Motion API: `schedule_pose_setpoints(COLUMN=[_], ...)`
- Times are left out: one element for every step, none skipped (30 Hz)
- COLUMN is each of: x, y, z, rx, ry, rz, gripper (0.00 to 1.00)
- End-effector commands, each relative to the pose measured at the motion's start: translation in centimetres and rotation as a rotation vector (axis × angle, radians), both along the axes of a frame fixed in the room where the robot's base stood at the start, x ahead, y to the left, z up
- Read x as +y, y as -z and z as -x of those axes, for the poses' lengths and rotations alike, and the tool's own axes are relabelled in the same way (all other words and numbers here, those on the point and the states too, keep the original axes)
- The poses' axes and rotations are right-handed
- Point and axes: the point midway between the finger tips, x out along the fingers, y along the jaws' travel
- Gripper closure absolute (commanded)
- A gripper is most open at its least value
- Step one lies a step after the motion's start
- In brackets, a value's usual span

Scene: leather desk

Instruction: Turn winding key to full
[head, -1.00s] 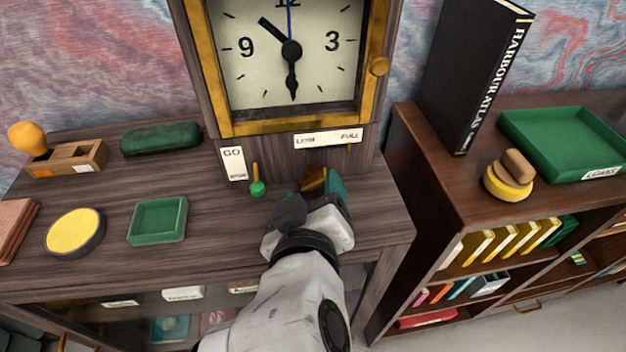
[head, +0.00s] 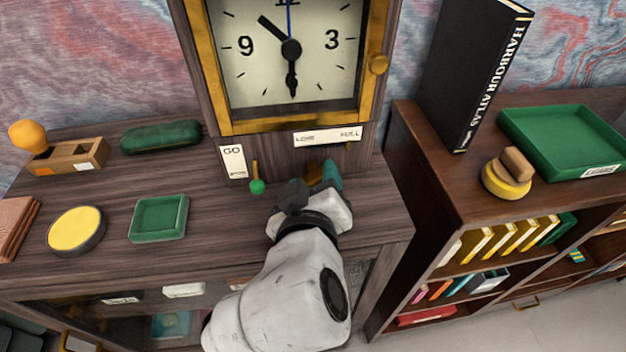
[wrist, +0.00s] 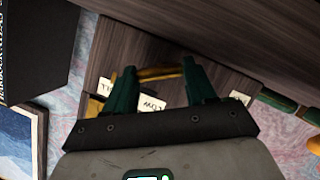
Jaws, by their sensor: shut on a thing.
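The clock (head: 290,60) stands on the desk in the head view. Its lower front carries a white gauge plate (head: 328,137) with "LOW" at left and "FULL" at right; I cannot make out a pointer position clearly. The brass winding key (head: 314,174) sits low on the clock front, mostly hidden by my gripper (head: 318,182). In the wrist view the key (wrist: 158,74) lies between the teal fingertips (wrist: 158,82), which are shut on it. The low and full labels show upside down behind the fingers.
A small green tray (head: 158,235) and yellow round pad (head: 76,230) lie further left. A bookshelf (head: 440,190) stands to the right, apart from the desk.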

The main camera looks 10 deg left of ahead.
Motion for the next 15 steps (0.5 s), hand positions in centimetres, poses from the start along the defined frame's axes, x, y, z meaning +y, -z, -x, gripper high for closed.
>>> schedule_pose_setpoints(x=[0.02,0.00,-0.04,-0.09,-0.12,-0.18,-0.21,-0.22,-0.24,-0.25,-0.27,-0.26,-0.23,-0.21,-0.19], y=[0.00,-0.01,-0.07,-0.12,-0.16,-0.21,-0.21,-0.22,-0.24,-0.21,-0.20,-0.18,-0.17,-0.15,-0.15], z=[0.02,0.02,0.00,0.00,-0.02,-0.03,-0.05,-0.05,-0.04,-0.06,-0.07,-0.06,-0.05,-0.04,-0.04], rx=[0.001,0.001,0.004,0.008,0.015,0.026,0.036,0.044,0.054,0.061,0.067,0.072,0.075,0.076,0.077], ry=[-0.001,-0.001,0.000,0.001,0.001,0.000,0.001,0.000,0.000,0.000,0.000,0.001,0.000,-0.001,-0.001], rz=[0.000,-0.003,-0.017,-0.034,-0.060,-0.100,-0.132,-0.162,-0.198,-0.221,-0.238,-0.257,-0.264,-0.269,-0.271], gripper=[0.75,0.75,0.75,0.75,0.75,0.75,0.75,0.75,0.75,0.75,0.75,0.75,0.75,0.75,0.75])
